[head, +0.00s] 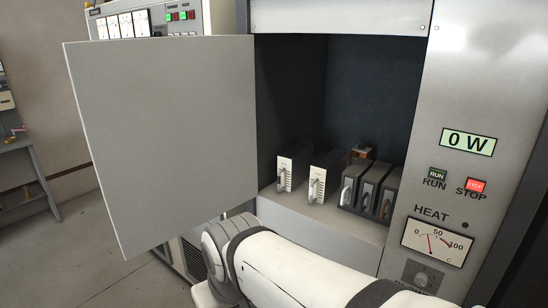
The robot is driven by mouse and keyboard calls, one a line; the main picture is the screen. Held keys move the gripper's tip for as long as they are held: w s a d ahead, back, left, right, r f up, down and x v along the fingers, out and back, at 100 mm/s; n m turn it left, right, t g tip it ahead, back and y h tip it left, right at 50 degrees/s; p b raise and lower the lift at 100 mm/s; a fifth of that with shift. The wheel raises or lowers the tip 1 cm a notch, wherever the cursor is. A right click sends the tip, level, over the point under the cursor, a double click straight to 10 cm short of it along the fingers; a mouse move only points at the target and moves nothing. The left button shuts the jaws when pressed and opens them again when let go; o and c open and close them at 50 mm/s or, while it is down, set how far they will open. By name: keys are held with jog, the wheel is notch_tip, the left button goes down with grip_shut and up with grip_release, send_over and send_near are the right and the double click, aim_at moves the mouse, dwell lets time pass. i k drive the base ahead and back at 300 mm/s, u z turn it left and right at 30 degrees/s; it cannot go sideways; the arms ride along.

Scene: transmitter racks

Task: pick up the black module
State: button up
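Upright modules stand in a row on the shelf of an open rack cabinet in the head view. Two at the left have white fronts with handles: a left one (284,175) and a second one (317,185). To their right stand three close together with grey to dark fronts and light handles: one (351,184), a middle one (370,188) and a right one (389,196). Their sides look dark; I cannot tell for sure which is the black module. My white arm crosses the bottom, in front of and below the shelf. My gripper is not visible.
A large grey cabinet door (165,140) stands open at the left. A control panel (465,130) with a "0 W" display, RUN and STOP buttons and a HEAT gauge borders the opening at the right. A small brown-topped object (362,151) sits behind the modules. The bay above them is empty.

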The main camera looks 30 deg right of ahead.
aim_at(293, 164)
jog(key=z, duration=0.65)
jog(key=i, duration=0.95)
jog(key=z, duration=0.5)
jog(key=k, duration=0.95)
jog(key=z, duration=0.15)
jog(key=i, duration=0.95)
jog(key=u, duration=0.05)
